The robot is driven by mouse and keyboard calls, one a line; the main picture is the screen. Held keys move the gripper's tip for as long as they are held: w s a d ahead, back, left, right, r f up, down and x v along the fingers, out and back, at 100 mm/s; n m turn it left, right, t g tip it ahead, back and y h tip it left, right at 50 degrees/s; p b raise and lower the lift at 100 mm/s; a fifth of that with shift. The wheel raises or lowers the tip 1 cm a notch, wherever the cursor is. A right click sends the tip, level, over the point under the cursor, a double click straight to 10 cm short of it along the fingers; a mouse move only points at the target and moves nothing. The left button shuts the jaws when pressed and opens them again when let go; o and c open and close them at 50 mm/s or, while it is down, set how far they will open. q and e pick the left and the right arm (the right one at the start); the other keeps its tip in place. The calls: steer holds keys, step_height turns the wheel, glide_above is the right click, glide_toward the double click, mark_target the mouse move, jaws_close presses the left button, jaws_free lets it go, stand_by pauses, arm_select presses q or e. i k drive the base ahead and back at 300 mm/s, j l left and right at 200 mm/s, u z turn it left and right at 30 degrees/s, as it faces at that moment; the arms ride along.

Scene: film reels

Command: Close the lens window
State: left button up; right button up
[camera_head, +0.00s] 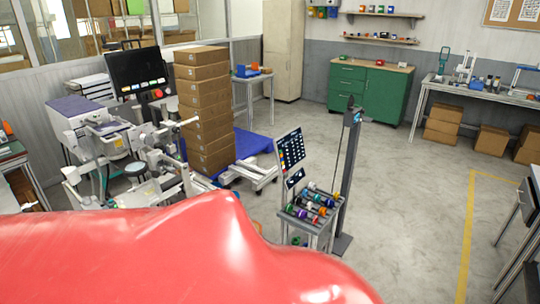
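I cannot make out a lens window in this view. A white and grey machine (112,136) with several jointed parts stands at the left, beside a black monitor (137,72). Its parts are too small to tell whether any window on it is open or shut. Neither of my grippers is in view. A large glossy red surface very close to the camera hides the lower left and bottom middle.
A stack of cardboard boxes (203,105) stands behind the machine. A small rack (311,212) of coloured rolls stands in the middle, with a panel (290,150) above it. A green cabinet (370,92) is at the back. The floor (415,200) to the right is clear.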

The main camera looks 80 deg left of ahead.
mark_target(140, 171)
steer(key=u, duration=3.55)
steer(key=i+u, duration=0.3)
steer(key=u, duration=0.15)
steer(key=i+l+u, duration=0.1)
steer(key=i+u, duration=0.3)
steer(key=k, duration=0.1)
